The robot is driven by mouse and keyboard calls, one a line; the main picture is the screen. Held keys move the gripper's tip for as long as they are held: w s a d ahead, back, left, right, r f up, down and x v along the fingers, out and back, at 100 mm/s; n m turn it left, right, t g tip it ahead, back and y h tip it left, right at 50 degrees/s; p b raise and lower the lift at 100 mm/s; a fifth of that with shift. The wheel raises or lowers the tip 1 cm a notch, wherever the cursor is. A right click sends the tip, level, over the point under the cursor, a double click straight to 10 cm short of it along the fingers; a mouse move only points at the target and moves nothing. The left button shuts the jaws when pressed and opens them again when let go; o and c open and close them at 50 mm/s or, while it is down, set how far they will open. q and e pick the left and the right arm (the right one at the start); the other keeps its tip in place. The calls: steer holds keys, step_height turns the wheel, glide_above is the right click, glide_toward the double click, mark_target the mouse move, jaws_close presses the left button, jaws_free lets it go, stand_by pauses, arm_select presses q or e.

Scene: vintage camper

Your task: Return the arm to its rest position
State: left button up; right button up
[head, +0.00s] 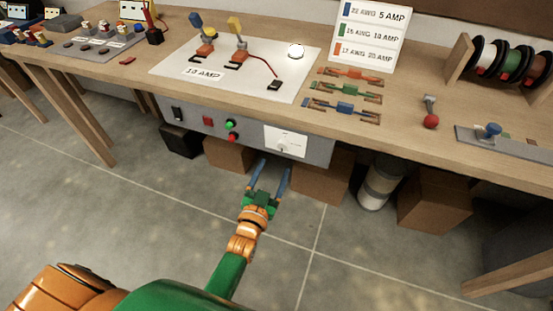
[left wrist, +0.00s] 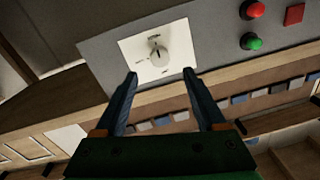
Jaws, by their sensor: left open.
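My left gripper (head: 274,167) reaches forward from the bottom of the head view, below the front edge of the workbench. Its two blue fingers are spread apart with nothing between them. In the left wrist view the open fingers (left wrist: 161,74) point toward a white plate with a round dial (left wrist: 158,54). The dial (head: 283,147) sits on the grey control panel (head: 247,137) under the bench top, just beyond the fingertips in the head view. I cannot tell the exact gap. My right gripper is not in view.
The panel also carries a green button (head: 229,124) and a red button (head: 232,137). The wooden bench (head: 420,125) holds a white board (head: 240,88), coloured fuse-like parts (head: 346,90) and wire spools (head: 510,62). Cardboard boxes (head: 433,197) stand underneath. The grey floor (head: 370,260) in front is clear.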

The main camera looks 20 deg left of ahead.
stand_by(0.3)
arm_select(q)
steer(key=s+d+f+g+h+p, duration=0.1)
steer(key=s+f+g, duration=0.4)
steer(key=s+f, duration=0.45)
steer(key=s+f+g+h, duration=0.1)
steer(key=s+f+g, duration=0.5)
steer(key=f, duration=0.7)
steer(key=s+a+f+g, duration=0.1)
steer(key=s+f+g, duration=0.1)
steer(key=s, duration=0.5)
steer(key=s+a+f+g+y, duration=0.1)
steer(key=s+a+f+g, duration=0.1)
steer(key=s, duration=0.5)
steer(key=s+a+f+g, duration=0.1)
steer(key=s+f+g, duration=0.1)
steer(key=s, duration=0.6)
steer(key=shift+a+f+y+p, duration=0.3)
steer(key=shift+a+f, duration=0.1)
steer(key=shift+f, duration=0.5)
steer(key=shift+w, duration=0.1)
